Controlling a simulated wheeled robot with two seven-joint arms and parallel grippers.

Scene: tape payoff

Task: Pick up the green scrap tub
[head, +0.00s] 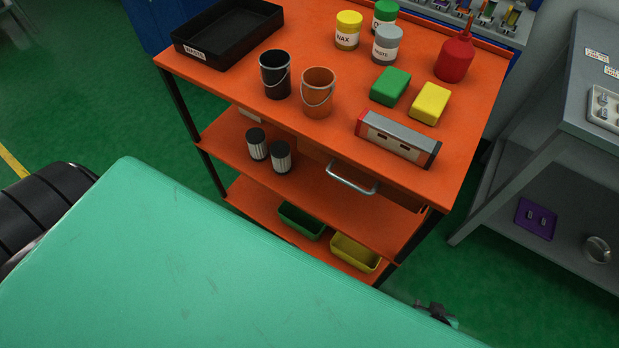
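The green scrap tub (301,221) is a small open tray on the bottom shelf of the orange cart (455,165). It sits to the left of a similar yellow tub (355,253), and both look empty. The shelf above overhangs its back part. Only a small dark part of my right gripper (437,314) shows past a teal edge at the lower right, on the near right side of the cart and apart from the tub. Its fingers are too hidden to tell whether they are open. My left gripper is not in view.
The cart top holds a black tray (228,32), black and orange buckets, cans, blocks and a red bottle (455,57). Two dark-capped cylinders stand on the middle shelf; a handle (352,179) juts out in front. A grey shelf unit (545,165) stands right. Teal fills the foreground.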

